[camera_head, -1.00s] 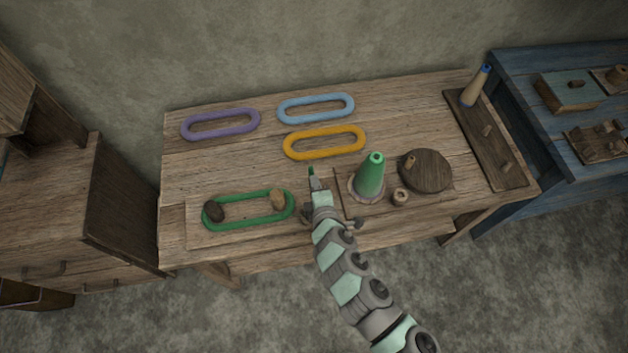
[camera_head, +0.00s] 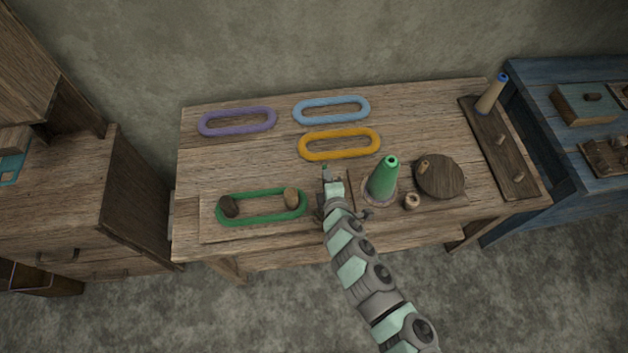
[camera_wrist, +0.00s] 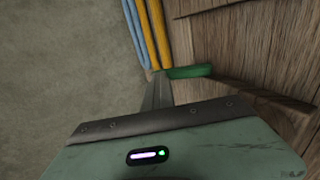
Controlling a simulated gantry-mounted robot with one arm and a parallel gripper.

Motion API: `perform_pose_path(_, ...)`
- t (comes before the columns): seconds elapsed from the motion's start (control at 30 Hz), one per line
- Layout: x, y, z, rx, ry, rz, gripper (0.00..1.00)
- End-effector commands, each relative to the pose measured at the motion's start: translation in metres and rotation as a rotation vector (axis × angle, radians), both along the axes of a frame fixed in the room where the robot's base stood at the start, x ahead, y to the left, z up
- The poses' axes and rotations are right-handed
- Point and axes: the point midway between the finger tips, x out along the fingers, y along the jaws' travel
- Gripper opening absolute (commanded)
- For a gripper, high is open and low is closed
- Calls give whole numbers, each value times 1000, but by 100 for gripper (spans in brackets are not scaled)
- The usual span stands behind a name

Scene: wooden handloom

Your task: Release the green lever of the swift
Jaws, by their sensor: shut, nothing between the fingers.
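The swift is a pale wooden board (camera_head: 212,232) with two brown pegs, a dark one (camera_head: 228,205) and a lighter one (camera_head: 291,197), with a green yarn loop (camera_head: 262,219) around them. The green lever (camera_wrist: 190,71) shows in the wrist view as a short green bar beside wood. In the head view only a small green tip (camera_head: 325,168) shows by my fingers. My gripper (camera_head: 328,181) is shut and empty to the right of the swift. In the wrist view its fingertips (camera_wrist: 159,78) are at the lever's left end; I cannot tell if they touch.
A green cone (camera_head: 384,178), a small wooden cup (camera_head: 411,201) and a round wooden disc (camera_head: 440,177) stand right of my gripper. Orange (camera_head: 340,144), blue (camera_head: 331,110) and purple (camera_head: 237,121) loops lie at the back. The table between the purple and green loops is clear.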

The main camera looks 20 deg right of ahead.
Motion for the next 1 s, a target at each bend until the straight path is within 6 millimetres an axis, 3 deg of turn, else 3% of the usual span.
perform_pose_path(0.47, 4, 0, -6, 7, 6, -4, 0)
perform_pose_path(1.0, -14, 5, -4, 7, 6, -4, 0)
